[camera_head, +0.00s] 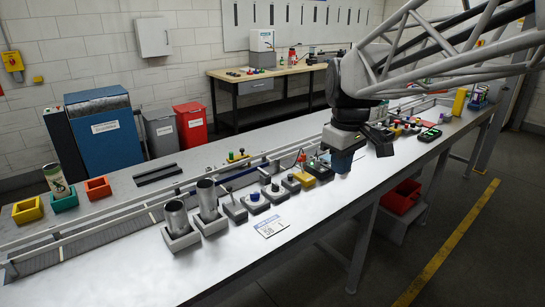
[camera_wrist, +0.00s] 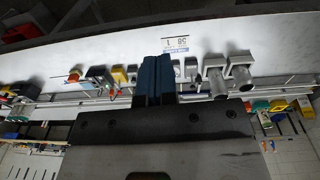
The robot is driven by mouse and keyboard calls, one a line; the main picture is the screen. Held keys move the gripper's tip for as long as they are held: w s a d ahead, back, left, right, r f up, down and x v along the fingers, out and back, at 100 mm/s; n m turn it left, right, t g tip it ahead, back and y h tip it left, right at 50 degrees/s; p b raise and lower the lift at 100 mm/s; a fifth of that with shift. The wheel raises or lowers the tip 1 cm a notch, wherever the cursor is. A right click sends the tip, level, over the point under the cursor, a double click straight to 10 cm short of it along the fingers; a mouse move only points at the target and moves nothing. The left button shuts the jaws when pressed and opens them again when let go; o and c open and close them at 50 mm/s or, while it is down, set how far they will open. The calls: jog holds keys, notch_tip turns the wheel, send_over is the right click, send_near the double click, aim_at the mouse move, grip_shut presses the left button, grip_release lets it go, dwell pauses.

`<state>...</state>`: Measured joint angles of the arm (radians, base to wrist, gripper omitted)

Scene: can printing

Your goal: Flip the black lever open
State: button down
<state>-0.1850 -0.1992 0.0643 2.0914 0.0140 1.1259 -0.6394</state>
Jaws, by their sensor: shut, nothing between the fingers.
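My gripper (camera_head: 344,160) is over the right half of the long table, above the row of small control devices. Its two blue fingers (camera_wrist: 158,78) are shut together with nothing between them, as the wrist view shows. Several devices have dark tops: a grey-based one with an upright stick (camera_head: 234,207), one with a dark knob (camera_head: 274,193) and one with a low dark top (camera_head: 291,184). I cannot tell for sure which is the black lever, or its position. Part of the row is hidden behind my gripper and fingers. No contact with a device is visible.
Two metal cylinders (camera_head: 177,218) (camera_head: 208,200) stand in grey holders left of the devices. A white card (camera_head: 271,227) lies in front on clear tabletop. A yellow box (camera_head: 320,170) stands near my gripper. A metal rail (camera_head: 110,222) runs behind the row.

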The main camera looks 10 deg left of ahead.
jog(key=w+a+f+n+g, duration=0.3)
jog(key=w+a+n, duration=0.8)
jog(key=w+a, duration=1.3)
jog(key=w+a+f+n, duration=0.4)
jog(key=a+f, duration=0.3)
jog(key=a, duration=0.4)
jog(key=shift+w+a+n+h, duration=0.3)
jog(key=shift+w+a+h, duration=0.1)
jog(key=shift+w, duration=0.2)
jog(key=shift+d+f, duration=0.1)
jog(key=shift+f, duration=0.1)
send_near(231, 195)
notch_tip(231, 195, down, 5)
jog(key=w+a, duration=0.2)
jog(key=w, duration=0.1)
jog(key=shift+s+d+f, duration=0.1)
jog(key=shift+s+d, duration=0.25)
jog(key=shift+s, duration=0.4)
